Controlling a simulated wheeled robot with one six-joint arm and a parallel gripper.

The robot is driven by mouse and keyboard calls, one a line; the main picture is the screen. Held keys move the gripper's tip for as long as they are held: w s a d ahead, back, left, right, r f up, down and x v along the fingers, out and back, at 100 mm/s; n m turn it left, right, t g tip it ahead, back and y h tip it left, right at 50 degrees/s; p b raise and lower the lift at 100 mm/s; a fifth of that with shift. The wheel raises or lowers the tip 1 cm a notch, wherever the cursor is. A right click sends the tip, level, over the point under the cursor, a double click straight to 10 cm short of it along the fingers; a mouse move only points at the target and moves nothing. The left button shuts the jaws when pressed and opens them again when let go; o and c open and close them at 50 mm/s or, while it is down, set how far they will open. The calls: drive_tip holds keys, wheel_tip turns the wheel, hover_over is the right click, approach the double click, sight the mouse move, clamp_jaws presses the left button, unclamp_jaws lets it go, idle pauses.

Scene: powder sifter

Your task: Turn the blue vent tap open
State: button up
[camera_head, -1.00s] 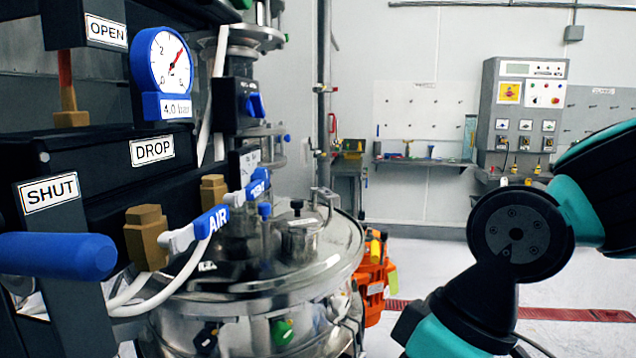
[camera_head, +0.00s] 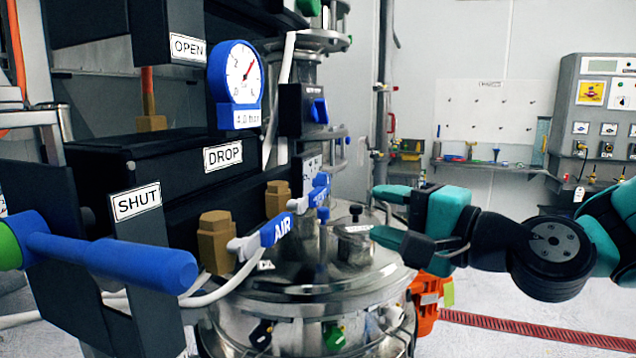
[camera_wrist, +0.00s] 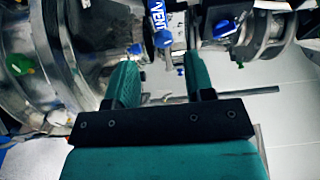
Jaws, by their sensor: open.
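The blue vent tap, lettered VENT, shows in the wrist view (camera_wrist: 158,16) at the top, ahead of and between my fingers. In the head view the blue handle behind the AIR tap (camera_head: 318,192) appears to be it; its lettering is hard to read there. My gripper (camera_head: 376,213) is open and empty, to the right of that handle, above the steel lid. In the wrist view my gripper (camera_wrist: 160,65) has its two teal fingers apart, with nothing held between them. The handle looks apart from the fingers.
The blue AIR tap (camera_head: 275,231) sits nearer and left. The steel vessel lid (camera_head: 340,275), with a small capped port (camera_head: 354,240), lies under my gripper. A blue bar (camera_head: 110,262) and SHUT plate (camera_head: 136,203) stand at the left. Open floor lies at the right.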

sight(321, 197)
drive_tip(key=p+x, duration=0.5)
drive_tip(key=x, duration=0.6)
drive_tip(key=shift+w+a, duration=0.15)
drive_tip(key=shift+a, duration=0.15)
drive_tip(key=shift+w+a, duration=0.3)
drive_tip(key=shift+c, duration=0.2)
drive_tip(key=shift+f, duration=0.1)
clamp_jaws()
